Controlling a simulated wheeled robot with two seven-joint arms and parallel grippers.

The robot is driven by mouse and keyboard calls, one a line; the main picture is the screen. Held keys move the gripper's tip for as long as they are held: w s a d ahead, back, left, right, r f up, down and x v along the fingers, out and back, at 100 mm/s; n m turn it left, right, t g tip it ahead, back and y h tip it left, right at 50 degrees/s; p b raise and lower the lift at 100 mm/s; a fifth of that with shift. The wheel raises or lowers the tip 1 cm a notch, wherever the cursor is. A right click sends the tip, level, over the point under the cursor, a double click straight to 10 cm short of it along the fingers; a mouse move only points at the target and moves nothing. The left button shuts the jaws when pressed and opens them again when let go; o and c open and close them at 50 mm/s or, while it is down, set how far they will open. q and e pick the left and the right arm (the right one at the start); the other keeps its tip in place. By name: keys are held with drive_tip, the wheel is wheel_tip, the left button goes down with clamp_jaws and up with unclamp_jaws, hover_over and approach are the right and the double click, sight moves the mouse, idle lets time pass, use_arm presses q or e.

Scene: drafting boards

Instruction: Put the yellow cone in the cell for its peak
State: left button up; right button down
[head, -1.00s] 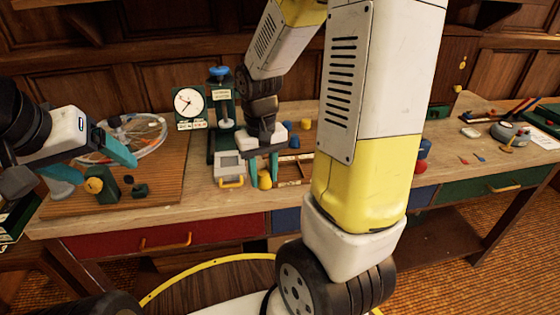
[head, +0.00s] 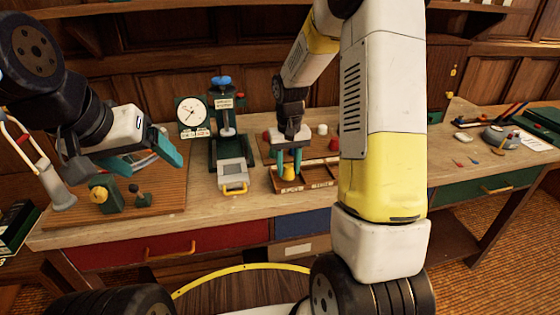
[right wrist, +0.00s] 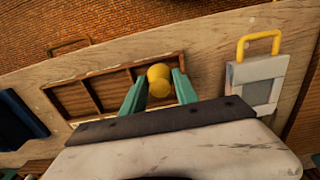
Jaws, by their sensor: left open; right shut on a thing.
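My right gripper (head: 290,168) is shut on the yellow cone (head: 289,174) at the left end of a divided wooden tray (head: 320,184). The cone also shows between the fingertips in the right wrist view (right wrist: 159,78), by the tray's end cell. I cannot tell whether it touches the cell floor. The tray's front carries small labels, too small to read. My left gripper (head: 168,152) is open and empty, above the brown board at the left. A green press with a blue knob (head: 221,82) and a dial gauge (head: 193,112) stand behind.
A grey box with a yellow handle (head: 233,176) stands just left of the tray. A board with red and white pieces (head: 322,129) lies behind the gripper. A brown board (head: 165,190) with a green fixture (head: 104,196) is at the left. My right arm hides the bench right of the tray.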

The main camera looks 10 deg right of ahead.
sight(289, 171)
drive_tip(key=shift+w+d+f, duration=0.1)
drive_tip(key=shift+w+d, duration=0.05)
drive_tip(key=shift+w, duration=0.45)
drive_tip(key=shift+w+d, duration=0.15)
drive_tip(key=shift+w, duration=0.4)
drive_tip(key=shift+w+f, duration=0.15)
drive_tip(key=shift+f, duration=1.6)
drive_tip(key=c, duration=0.9)
unclamp_jaws()
drive_tip(key=shift+f, duration=0.15)
drive_tip(key=shift+c, duration=0.2)
